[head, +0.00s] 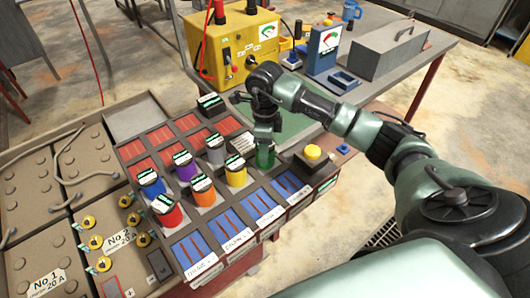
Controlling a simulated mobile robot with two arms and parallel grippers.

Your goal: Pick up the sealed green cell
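A green cell (264,158) stands in the tray of cells at its right side, directly below my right gripper (264,146). Its upper part is hidden by the gripper. My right arm reaches in from the right, and the gripper points down over the cell. The fingers are small and overlap the cell, so I cannot tell whether they grip it. My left gripper is not in view.
A yellow button box (313,154) sits right of the green cell. A yellow meter box (238,48) stands behind.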

